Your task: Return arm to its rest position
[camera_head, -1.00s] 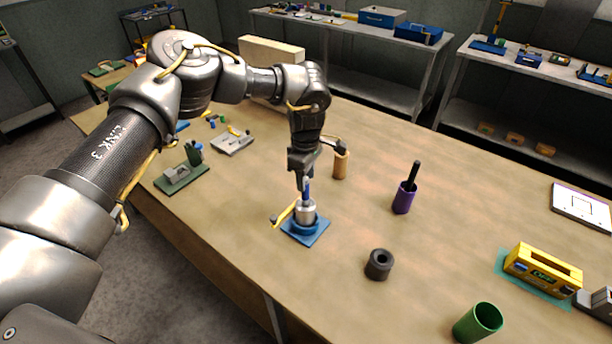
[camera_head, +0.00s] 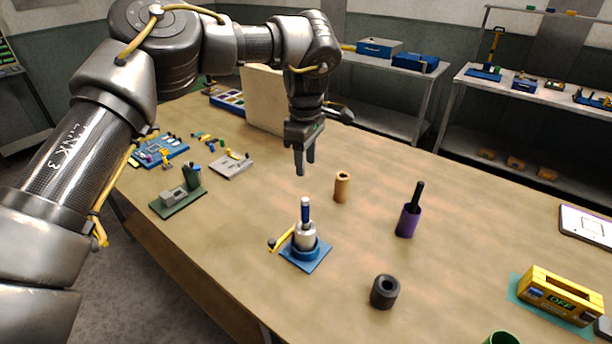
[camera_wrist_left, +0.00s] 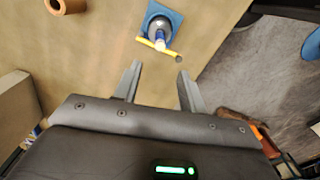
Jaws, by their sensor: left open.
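My left gripper (camera_head: 305,168) is open and empty, pointing down above the table, over and beyond the blue-based device. It also shows in the left wrist view (camera_wrist_left: 160,85), with its two fingers apart and nothing between them. The device (camera_head: 305,240) stands upright on a square blue base, with a silver body, a blue handle on top and a yellow lever at its left. It shows ahead of the fingers in the left wrist view (camera_wrist_left: 160,26), clear of them. My right gripper is not in view.
A tan cylinder (camera_head: 341,187), a purple cup (camera_head: 408,221) with a dark stick, and a black ring (camera_head: 384,292) stand on the table (camera_head: 270,310). A yellow box (camera_head: 558,297) sits at the right. A beige panel (camera_head: 263,100) stands behind the gripper.

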